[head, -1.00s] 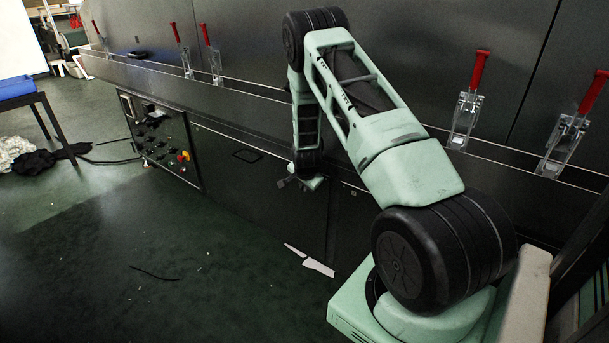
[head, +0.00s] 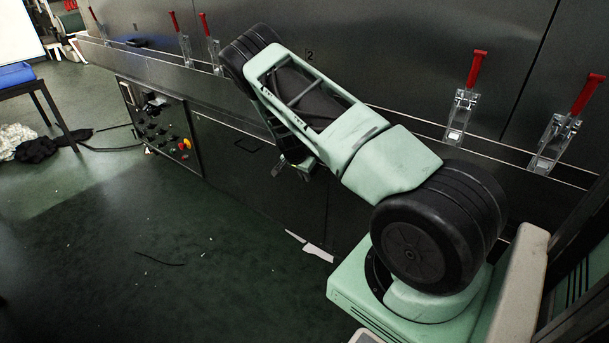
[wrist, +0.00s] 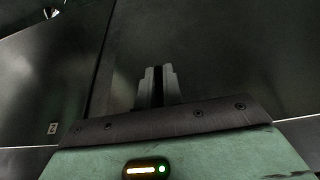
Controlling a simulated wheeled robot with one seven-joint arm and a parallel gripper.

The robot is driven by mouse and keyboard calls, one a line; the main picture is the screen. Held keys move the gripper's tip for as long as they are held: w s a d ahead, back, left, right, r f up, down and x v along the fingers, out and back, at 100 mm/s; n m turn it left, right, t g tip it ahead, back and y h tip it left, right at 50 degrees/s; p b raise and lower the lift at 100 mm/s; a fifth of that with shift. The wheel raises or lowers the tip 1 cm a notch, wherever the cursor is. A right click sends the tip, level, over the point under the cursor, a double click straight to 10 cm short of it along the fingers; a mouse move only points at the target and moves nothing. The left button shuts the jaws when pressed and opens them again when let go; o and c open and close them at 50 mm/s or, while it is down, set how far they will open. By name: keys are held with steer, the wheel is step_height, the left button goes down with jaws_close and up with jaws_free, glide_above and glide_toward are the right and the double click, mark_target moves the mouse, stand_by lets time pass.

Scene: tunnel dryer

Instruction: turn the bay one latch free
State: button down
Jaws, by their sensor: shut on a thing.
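My gripper (head: 283,167) shows small and partly hidden below my bent arm in the head view, low in front of the dark dryer wall. In the wrist view its two grey fingers (wrist: 158,88) are close together, with a narrow dark strip between them; I cannot make out what they hold. Several red-handled metal latches stand along the dryer's ledge: two at the right (head: 465,100) (head: 563,122), two left of my arm (head: 181,40) (head: 209,45), and one at the far left (head: 97,22). I cannot tell which is bay one's.
A "2" (head: 309,55) is marked on the wall beside my arm. A control panel (head: 158,127) with knobs and a red button is at left. A table (head: 40,90) stands farther left. The dark green floor (head: 130,250) is mostly open, with white scraps (head: 310,246).

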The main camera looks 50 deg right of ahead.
steer(key=c, duration=1.5)
jaws_free()
steer(key=shift+c, duration=0.2)
steer(key=p+v, duration=0.3)
steer(key=v, duration=1.4)
steer(key=shift+r, duration=0.1)
